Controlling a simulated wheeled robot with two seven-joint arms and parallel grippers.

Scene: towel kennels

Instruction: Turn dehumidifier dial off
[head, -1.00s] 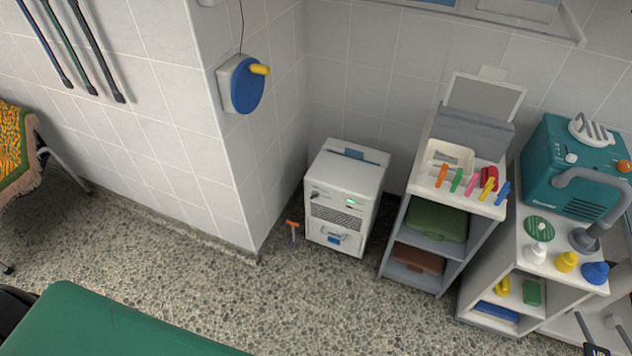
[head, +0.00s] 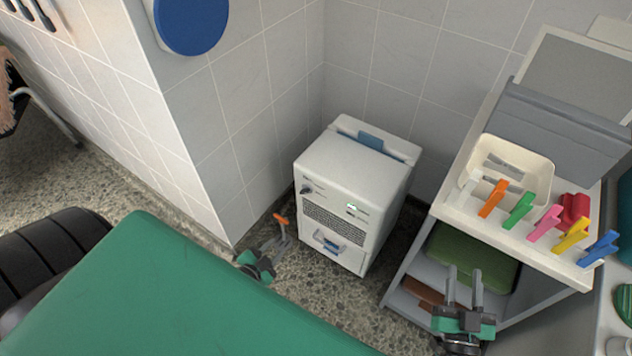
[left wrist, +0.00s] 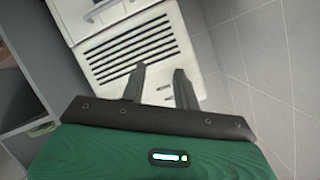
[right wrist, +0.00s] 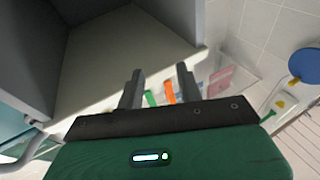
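The dehumidifier (head: 345,190) is a white box standing on the floor in the corner. Its small dark dial (head: 307,188) is at the upper left of the front, with a green-lit display to the right. My left gripper (head: 277,243) is low, to the left of the dehumidifier's front. In the left wrist view its two fingers are apart and empty, pointing at the machine's front near the slotted grille (left wrist: 130,48); I cannot make out the dial clearly there. My right gripper (head: 465,278) is open and empty in front of the shelf cart.
The shelf cart (head: 447,210) on the right carries a tray, coloured clips and a folded green cloth (head: 470,254). An orange-handled tool (head: 281,219) is beside the dehumidifier's left. A green surface (head: 170,300) fills the lower left. A wall corner is left of the machine.

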